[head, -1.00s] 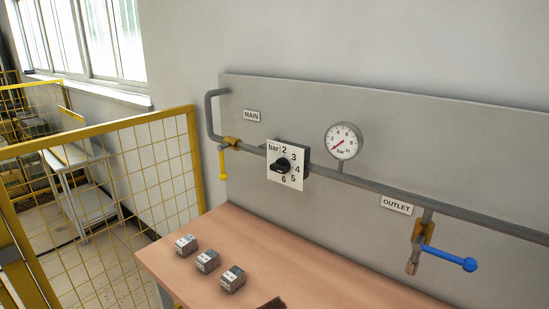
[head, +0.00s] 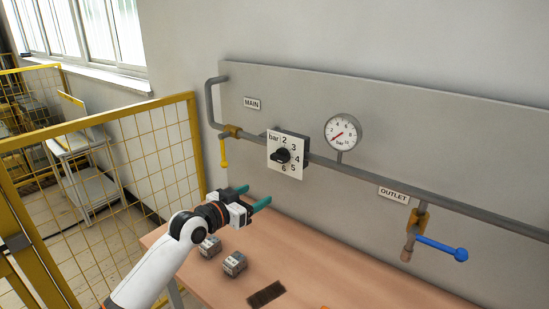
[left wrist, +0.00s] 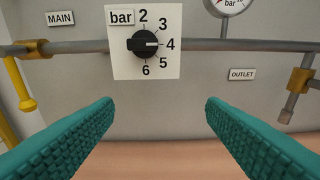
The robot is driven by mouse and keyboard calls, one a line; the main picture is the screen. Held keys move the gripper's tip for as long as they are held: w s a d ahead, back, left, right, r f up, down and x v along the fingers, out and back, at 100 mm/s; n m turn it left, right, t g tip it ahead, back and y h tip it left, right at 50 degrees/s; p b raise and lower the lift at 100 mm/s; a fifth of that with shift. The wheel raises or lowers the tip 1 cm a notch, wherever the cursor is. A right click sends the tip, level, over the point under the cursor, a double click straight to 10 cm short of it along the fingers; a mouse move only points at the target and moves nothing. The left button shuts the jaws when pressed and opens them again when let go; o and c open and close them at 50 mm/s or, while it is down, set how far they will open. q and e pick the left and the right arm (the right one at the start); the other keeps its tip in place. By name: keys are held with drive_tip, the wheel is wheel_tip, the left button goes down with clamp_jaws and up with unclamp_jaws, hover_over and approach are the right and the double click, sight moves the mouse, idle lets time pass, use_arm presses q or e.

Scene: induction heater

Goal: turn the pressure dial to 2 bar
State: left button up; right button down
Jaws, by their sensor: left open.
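The pressure dial is a black knob (head: 283,156) on a white square plate (head: 299,174) marked "bar" and 2 to 6. In the left wrist view the knob (left wrist: 144,44) has a white line that points right, at 4. My left gripper (head: 256,196) has teal fingers and is open and empty. It is below and in front of the dial, apart from it. In the left wrist view the fingers (left wrist: 158,104) are spread below the plate. A round gauge (head: 343,132) right of the dial has a red needle pointing to the lower left. My right gripper is not in view.
A grey pipe (head: 375,180) runs along the panel. A yellow MAIN handle (head: 224,153) hangs at left; a blue OUTLET handle (head: 440,248) is at right. Small grey blocks (head: 234,263) and a dark patch (head: 266,293) are on the wooden table (head: 320,268). A yellow fence (head: 150,150) stands left.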

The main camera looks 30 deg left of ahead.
use_arm(q)
drive_tip(key=t, duration=0.1)
approach(276, 158)
drive_tip(key=shift+y, duration=0.3)
drive_tip(key=w+p, duration=0.1)
drive_tip(key=w, duration=0.1)
drive_tip(key=w+p, duration=0.1)
drive_tip(key=w, duration=0.2)
drive_tip(key=w+p, duration=0.1)
drive_tip(key=w, duration=0.2)
drive_tip(key=shift+w+d+f, duration=0.1)
drive_tip(key=shift+w+d, duration=0.05)
drive_tip(key=shift+d, duration=0.25)
drive_tip(key=shift+w+f, duration=0.1)
drive_tip(key=shift+w, duration=0.45)
drive_tip(key=c, duration=1)
